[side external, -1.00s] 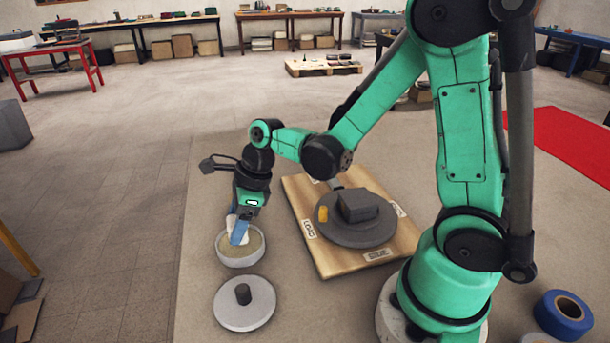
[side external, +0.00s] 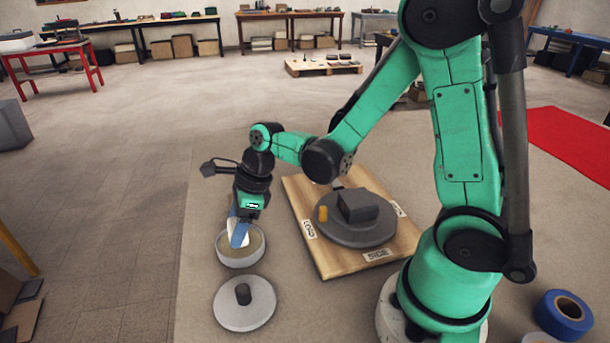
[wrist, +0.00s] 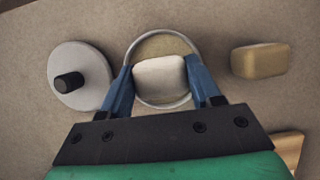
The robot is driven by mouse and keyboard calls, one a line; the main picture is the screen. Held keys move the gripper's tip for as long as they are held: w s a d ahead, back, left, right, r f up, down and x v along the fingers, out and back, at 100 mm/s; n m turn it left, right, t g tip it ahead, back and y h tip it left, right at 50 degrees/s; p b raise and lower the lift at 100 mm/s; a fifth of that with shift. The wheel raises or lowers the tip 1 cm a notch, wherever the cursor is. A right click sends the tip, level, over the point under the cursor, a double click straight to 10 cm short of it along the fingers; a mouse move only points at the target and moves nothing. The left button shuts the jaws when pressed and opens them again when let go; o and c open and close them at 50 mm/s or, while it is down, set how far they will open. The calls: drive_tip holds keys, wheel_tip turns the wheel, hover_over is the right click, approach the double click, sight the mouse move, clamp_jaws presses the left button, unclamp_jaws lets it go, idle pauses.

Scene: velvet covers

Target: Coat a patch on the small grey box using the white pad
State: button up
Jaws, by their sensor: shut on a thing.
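My gripper (wrist: 160,84) has its blue fingers shut on the white pad (wrist: 160,76). The pad also shows in the side view (side external: 239,233), partly hidden by a finger. It is at the round bowl (side external: 240,262) of tan material, within the rim as seen from the wrist. I cannot tell whether the pad touches the material. The small grey box (side external: 358,205) sits on a round dark grey turntable (side external: 350,236), to the right of my gripper in the side view.
A round lid with a dark knob (side external: 245,312) lies near the bowl. A tan block (wrist: 259,60) lies right of the bowl in the wrist view. A blue roll (side external: 563,315) is at lower right.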

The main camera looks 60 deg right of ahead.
drive_tip(key=shift+f, duration=0.45)
idle(1.1)
drive_tip(key=shift+r, duration=0.1)
drive_tip(key=shift+r, duration=3.45)
